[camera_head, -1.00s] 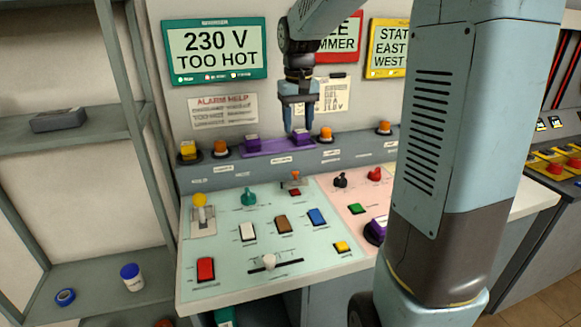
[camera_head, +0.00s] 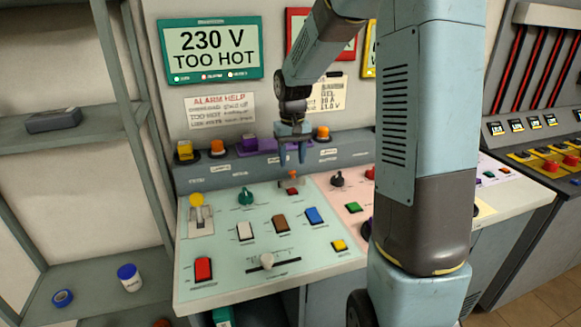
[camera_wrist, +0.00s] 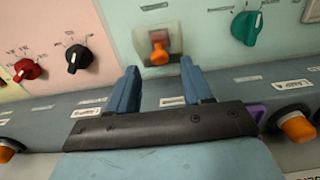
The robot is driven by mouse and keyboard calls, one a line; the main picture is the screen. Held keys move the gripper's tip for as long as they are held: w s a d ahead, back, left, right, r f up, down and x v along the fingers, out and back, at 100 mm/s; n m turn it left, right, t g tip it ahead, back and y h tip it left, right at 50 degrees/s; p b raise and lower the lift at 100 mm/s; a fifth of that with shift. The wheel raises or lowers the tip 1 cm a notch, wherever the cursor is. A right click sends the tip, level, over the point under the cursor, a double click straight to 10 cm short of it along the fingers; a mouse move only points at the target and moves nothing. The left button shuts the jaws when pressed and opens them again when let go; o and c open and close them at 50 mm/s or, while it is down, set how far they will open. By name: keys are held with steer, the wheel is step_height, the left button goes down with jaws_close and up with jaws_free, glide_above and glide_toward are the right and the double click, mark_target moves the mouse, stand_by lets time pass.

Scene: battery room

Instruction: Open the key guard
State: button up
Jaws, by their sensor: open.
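The likely key guard is a small clear cover with an orange-red piece (camera_head: 292,188) at the back edge of the pale green panel. In the wrist view this guard (camera_wrist: 159,42) shows as a clear plate with an orange tab standing out from it. My gripper (camera_head: 291,162) is open and empty, just above and behind the guard. In the wrist view the two blue fingers of my gripper (camera_wrist: 157,68) point at it, one on each side of the orange tab. No contact shows. Whether the cover is closed is hard to tell.
A teal knob (camera_head: 245,196) and a black knob (camera_head: 338,179) stand either side. An orange lamp (camera_head: 322,133) and a purple block (camera_head: 262,146) sit on the ledge behind.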

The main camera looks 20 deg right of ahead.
steer(key=shift+f, duration=1.7)
steer(key=shift+c, duration=0.2)
jaws_close()
